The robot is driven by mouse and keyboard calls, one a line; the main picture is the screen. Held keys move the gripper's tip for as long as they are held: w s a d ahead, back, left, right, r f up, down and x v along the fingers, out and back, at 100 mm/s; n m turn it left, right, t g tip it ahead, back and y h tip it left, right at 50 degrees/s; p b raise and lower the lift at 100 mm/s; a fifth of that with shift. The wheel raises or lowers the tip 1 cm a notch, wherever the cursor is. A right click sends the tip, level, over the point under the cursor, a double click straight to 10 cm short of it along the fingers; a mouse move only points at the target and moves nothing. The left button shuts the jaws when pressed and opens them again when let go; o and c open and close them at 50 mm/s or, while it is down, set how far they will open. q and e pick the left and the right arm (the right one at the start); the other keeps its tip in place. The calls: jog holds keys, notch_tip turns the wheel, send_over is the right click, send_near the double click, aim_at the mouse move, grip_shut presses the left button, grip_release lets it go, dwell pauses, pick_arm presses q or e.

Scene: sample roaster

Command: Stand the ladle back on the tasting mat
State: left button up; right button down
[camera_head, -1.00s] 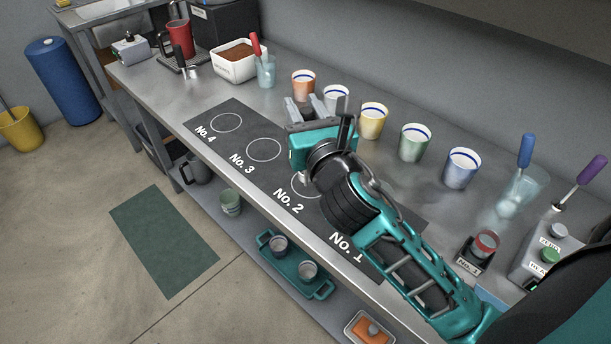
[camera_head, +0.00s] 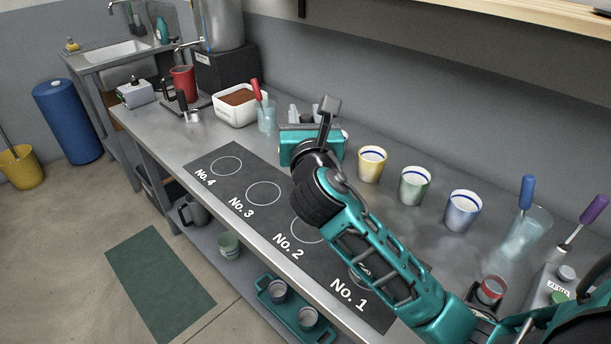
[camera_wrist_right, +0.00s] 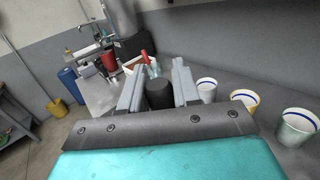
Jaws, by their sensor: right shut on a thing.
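The dark tasting mat (camera_head: 221,195) lies on the steel counter, with white rings marked No. 1 to No. 4. My right arm reaches across it. My right gripper (camera_head: 306,116) is beyond the mat by the row of cups, its fingers pointing away. In the wrist view, the right gripper (camera_wrist_right: 158,88) is shut on a dark, round-ended cylinder (camera_wrist_right: 159,94) between its grey fingers. The rest of this thing is hidden, so I cannot tell for sure that it is the ladle. No ladle shows clearly elsewhere. My left gripper is not in view.
Yellow (camera_head: 371,163), green (camera_head: 414,185) and blue (camera_head: 462,210) cups stand behind the mat. A glass with a red-handled tool (camera_head: 257,88) and a white tub (camera_head: 237,107) stand left of the gripper. A blue-handled tool (camera_head: 527,191) stands in a glass at right.

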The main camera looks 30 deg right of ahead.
notch_tip(320, 180, down, 7)
jog(key=shift+f+b, duration=0.15)
jog(key=shift+b, duration=0.85)
jog(key=shift+f+b, duration=0.75)
jog(key=shift+f, duration=1.25)
jog(key=shift+f, duration=0.15)
jog(key=c, duration=0.8)
grip_release()
jog(key=v, duration=1.2)
